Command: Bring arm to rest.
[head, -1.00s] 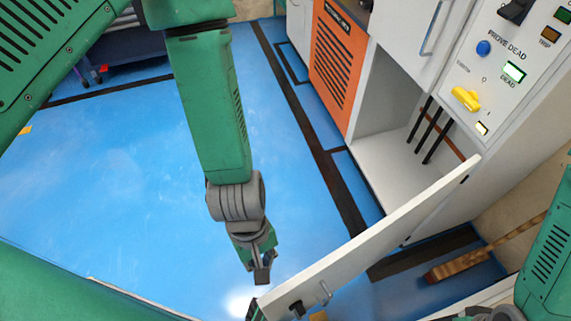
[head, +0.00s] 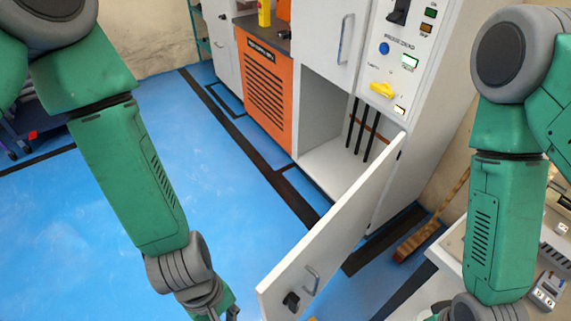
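My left arm comes down from the upper left. Its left gripper (head: 226,309) hangs over the blue floor at the bottom edge, left of the open cabinet door (head: 325,250). The frame cuts off most of it, so its fingers cannot be judged; nothing held shows. My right arm hangs down at the right, in front of a worktop. Its wrist reaches the bottom edge, and the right gripper is out of the frame.
The white cabinet (head: 328,100) has its lower door swung out, with dark bars (head: 363,130) inside. Its panel carries a yellow handle (head: 381,90). An orange unit (head: 264,85) stands beside it. A worktop (head: 452,248) with devices is at right.

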